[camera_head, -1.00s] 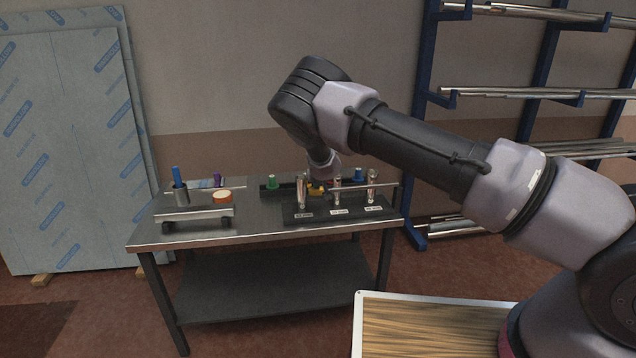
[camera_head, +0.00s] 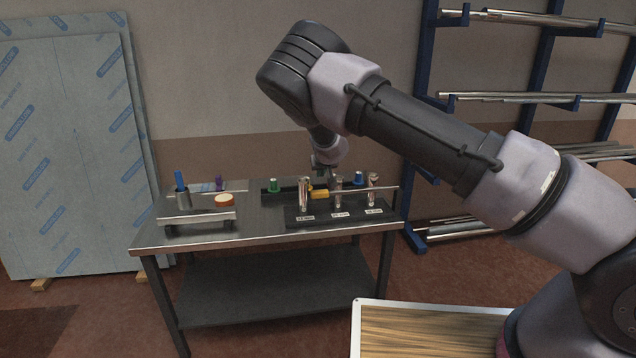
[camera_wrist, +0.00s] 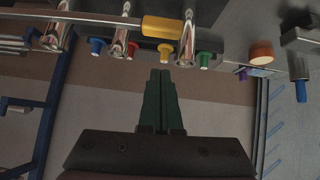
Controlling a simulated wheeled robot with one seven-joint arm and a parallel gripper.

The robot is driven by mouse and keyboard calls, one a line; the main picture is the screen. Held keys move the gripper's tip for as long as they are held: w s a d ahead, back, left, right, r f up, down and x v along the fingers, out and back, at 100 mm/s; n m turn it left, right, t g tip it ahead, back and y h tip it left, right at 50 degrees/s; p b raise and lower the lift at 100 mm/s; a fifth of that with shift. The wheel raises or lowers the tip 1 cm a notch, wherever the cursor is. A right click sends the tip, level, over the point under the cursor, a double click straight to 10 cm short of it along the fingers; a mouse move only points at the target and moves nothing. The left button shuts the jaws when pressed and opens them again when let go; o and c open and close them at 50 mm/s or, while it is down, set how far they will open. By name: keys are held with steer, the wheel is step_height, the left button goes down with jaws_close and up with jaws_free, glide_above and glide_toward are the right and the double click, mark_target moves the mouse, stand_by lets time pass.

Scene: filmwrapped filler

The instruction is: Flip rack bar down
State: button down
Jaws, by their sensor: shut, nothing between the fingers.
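The small dark rack (camera_head: 345,217) stands on the steel table, holding upright shiny metal tubes (camera_head: 303,192). Its thin bar (camera_head: 378,188) lies roughly level across the tubes, with a yellow handle (camera_head: 320,194) at its left end. The wrist view, upside down, shows the bar (camera_wrist: 70,16) and the yellow handle (camera_wrist: 162,27) near the top. My gripper (camera_head: 321,170) is just above and behind the handle, partly hidden by my wrist. In the wrist view its green fingers (camera_wrist: 160,75) are together, empty, and apart from the handle.
Green (camera_head: 273,185) and blue (camera_head: 359,178) pegs stand behind the tubes, with red and yellow ones in the wrist view. A low stand (camera_head: 197,217) with a blue-handled tool and an orange-sided disc is at the table's left. A blue pipe rack (camera_head: 425,100) stands behind right.

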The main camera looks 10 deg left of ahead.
steer(key=shift+v, duration=2.5)
steer(key=shift+r, duration=0.15)
